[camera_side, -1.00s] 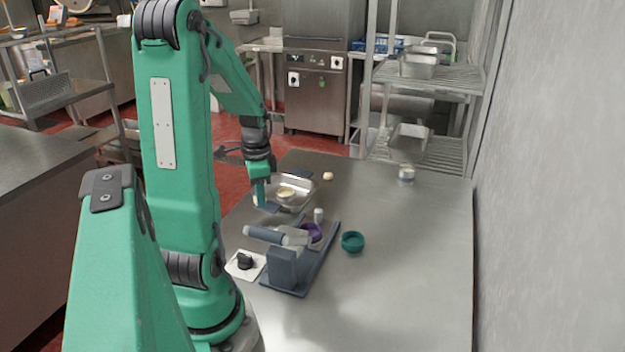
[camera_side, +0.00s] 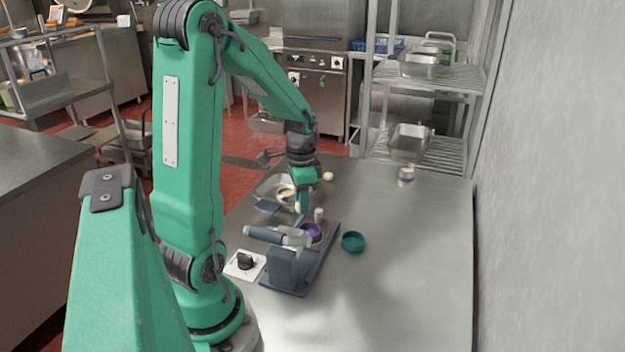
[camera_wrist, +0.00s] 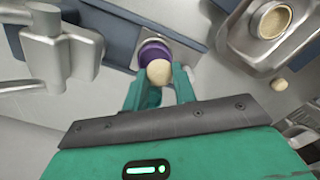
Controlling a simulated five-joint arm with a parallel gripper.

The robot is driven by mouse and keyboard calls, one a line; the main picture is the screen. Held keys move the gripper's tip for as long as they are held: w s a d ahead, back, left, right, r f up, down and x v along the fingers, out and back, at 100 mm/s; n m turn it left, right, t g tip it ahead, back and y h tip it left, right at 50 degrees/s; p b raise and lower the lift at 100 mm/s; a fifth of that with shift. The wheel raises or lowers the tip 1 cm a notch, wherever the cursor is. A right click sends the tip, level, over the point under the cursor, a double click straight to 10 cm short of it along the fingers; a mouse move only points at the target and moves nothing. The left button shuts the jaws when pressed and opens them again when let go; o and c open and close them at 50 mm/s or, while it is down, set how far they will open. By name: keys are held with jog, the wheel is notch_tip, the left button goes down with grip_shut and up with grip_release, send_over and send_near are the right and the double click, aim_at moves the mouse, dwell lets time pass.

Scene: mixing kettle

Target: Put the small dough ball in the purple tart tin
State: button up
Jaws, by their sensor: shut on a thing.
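My gripper (camera_wrist: 158,88) is shut on a pale dough ball (camera_wrist: 158,72), held between its fingertips. In the side view my gripper (camera_side: 301,204) is in the air, just above and to the left of the purple tart tin (camera_side: 312,231). The tin sits on the dark base of the mixing stand. In the wrist view the held ball covers the near part of the purple tin (camera_wrist: 152,51), and the ball is still in the fingers. Another dough ball (camera_side: 328,176) lies on the table behind; it also shows in the wrist view (camera_wrist: 279,85).
The mixing stand (camera_side: 287,268) with its arm and a small white cylinder (camera_side: 318,214) stand close to the tin. A metal tray (camera_side: 264,187) holding a round filled tin (camera_side: 286,193) is behind. A teal tin (camera_side: 352,241) is to the right.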

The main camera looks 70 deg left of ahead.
jog(key=shift+w+d, duration=0.75)
jog(key=shift+f, duration=0.15)
jog(key=shift+f, duration=2)
jog(key=shift+f, duration=0.4)
jog(key=o, duration=1.4)
jog(key=shift+o, duration=0.2)
notch_tip(320, 180, up, 7)
